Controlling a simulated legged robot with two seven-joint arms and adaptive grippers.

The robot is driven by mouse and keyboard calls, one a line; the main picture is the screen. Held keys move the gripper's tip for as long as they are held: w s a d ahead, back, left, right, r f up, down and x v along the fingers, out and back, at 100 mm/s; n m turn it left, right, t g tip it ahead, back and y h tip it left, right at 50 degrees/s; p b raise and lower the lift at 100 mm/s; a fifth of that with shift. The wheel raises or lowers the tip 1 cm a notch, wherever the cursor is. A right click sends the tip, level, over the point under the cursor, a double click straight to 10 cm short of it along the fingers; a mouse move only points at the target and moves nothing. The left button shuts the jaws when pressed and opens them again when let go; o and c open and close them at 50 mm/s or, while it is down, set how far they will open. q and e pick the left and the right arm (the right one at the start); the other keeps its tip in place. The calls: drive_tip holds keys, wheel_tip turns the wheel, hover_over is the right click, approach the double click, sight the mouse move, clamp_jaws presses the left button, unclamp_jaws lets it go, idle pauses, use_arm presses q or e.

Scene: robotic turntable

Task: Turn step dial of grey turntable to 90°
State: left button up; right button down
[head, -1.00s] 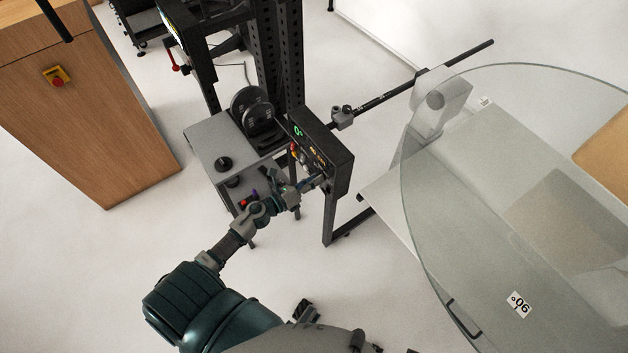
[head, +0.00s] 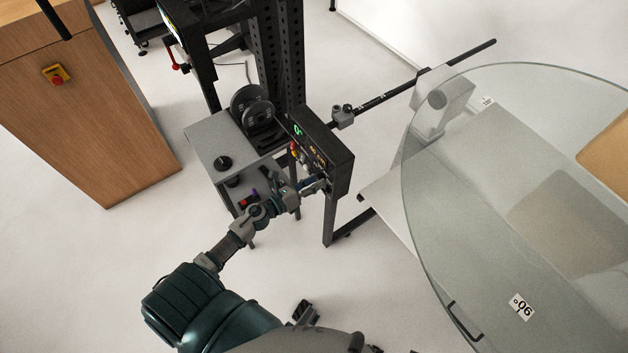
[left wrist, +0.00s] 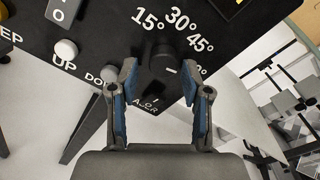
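The step dial (left wrist: 165,62) is a black knob on the black control panel (head: 325,150); the white marks 15°, 30° and 45° show around it in the left wrist view. A short white line shows on the knob. My left gripper (left wrist: 158,72) is open, its blue-padded fingers on either side of the dial; I cannot tell whether the right finger touches it. In the head view, the left gripper (head: 316,184) is at the panel's lower front and hides the dial. My right gripper is not in view.
The panel's green display (head: 298,131) seems to read 0°. White UP (left wrist: 66,49) and DOWN buttons sit left of the dial. A grey cabinet (head: 215,140) stands left of the panel, and a wooden cabinet (head: 90,120) farther left. Free floor lies between.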

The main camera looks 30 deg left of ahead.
use_arm(q)
drive_tip(key=shift+w+a+r, duration=0.1)
drive_tip(key=shift+r, duration=0.1)
drive_tip(key=v, duration=1.2)
drive_tip(key=shift+f, duration=0.15)
drive_tip(key=shift+w, duration=0.1)
drive_tip(key=s+f+n+g+y+p, duration=0.2)
drive_tip(key=s+f+n+g+y, duration=0.15)
drive_tip(key=f+n, duration=0.75)
drive_tip(key=s+f+n+g+y+p, duration=0.1)
drive_tip(key=s+f+n+g+y, duration=0.3)
drive_tip(key=f+n, duration=0.7)
drive_tip(key=s+d+f+n+g+h+p, duration=0.1)
drive_tip(key=s+d+f+n+g, duration=0.6)
drive_tip(key=s+d+f+n, duration=0.2)
drive_tip(key=s+d+f, duration=0.2)
drive_tip(key=s+d, duration=0.2)
drive_tip(key=shift+s+d+f+p, duration=0.25)
drive_tip(key=shift+s+f+p, duration=0.05)
drive_tip(key=shift+s+f, duration=0.1)
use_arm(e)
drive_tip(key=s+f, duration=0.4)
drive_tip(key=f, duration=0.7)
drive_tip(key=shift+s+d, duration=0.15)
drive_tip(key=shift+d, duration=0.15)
